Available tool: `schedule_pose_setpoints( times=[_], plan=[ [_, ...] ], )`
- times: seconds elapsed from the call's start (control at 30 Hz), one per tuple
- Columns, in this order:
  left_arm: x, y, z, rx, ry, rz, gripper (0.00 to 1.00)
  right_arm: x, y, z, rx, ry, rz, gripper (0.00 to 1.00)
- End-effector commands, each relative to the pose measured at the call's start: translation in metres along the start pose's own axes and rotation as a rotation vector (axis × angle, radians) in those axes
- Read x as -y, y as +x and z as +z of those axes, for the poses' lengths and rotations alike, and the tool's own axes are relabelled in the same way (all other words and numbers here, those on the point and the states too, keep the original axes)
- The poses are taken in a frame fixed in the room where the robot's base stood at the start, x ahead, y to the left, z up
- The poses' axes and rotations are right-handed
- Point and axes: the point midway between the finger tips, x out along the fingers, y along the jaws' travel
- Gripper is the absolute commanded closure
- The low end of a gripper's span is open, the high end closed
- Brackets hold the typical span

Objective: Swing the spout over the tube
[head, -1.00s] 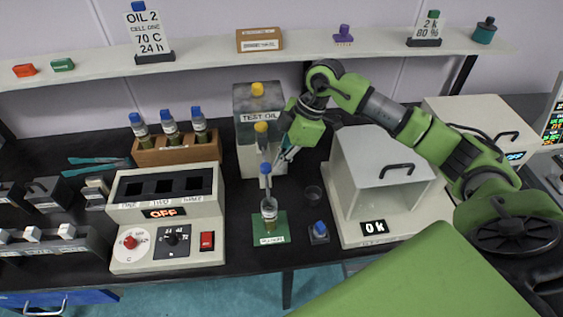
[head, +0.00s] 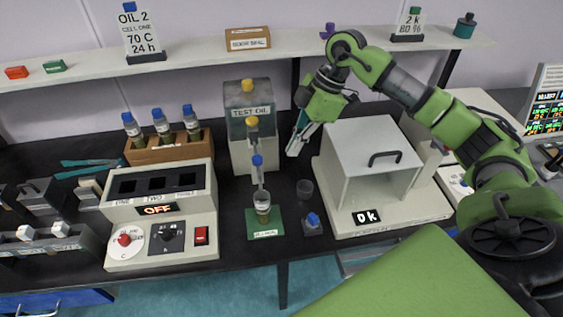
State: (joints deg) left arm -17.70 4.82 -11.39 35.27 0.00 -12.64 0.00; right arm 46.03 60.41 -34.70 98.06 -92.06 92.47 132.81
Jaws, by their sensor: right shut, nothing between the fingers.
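The oil dispenser labelled TEST OIL (head: 250,122) stands behind the bench's middle, with a yellow cap on top. Its pale spout (head: 260,178) has a blue tip and points forward towards the clear tube (head: 262,205). The blue-tipped part appears just above and behind the tube's mouth; exact alignment is hard to tell. My right gripper (head: 297,148) is shut and empty, right of the dispenser and apart from the spout. My left gripper is out of view.
A white box-shaped unit reading OK (head: 367,217) stands close to my right gripper. The heating block reading OFF (head: 158,209) is at left, with a bottle rack (head: 168,152) behind.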

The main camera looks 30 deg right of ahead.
Motion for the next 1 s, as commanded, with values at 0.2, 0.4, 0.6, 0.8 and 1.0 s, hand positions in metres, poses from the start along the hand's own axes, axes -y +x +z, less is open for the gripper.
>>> schedule_pose_setpoints(
  times=[0.2, 0.4, 0.6, 0.8, 1.0],
  plan=[
    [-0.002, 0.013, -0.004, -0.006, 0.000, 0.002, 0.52, 0.004, -0.036, 0.000, 0.001, 0.001, 0.003, 1.00],
    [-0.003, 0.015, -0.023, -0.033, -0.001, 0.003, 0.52, 0.007, -0.050, -0.001, 0.001, 0.001, 0.000, 1.00],
    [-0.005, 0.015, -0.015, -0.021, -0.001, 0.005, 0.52, 0.007, -0.051, -0.001, 0.002, 0.002, 0.000, 1.00],
    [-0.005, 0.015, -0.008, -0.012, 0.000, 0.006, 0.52, 0.007, -0.051, -0.001, 0.002, 0.002, 0.000, 1.00],
    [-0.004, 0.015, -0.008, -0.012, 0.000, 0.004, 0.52, 0.007, -0.051, -0.001, 0.002, 0.002, 0.000, 1.00]
  ],
)
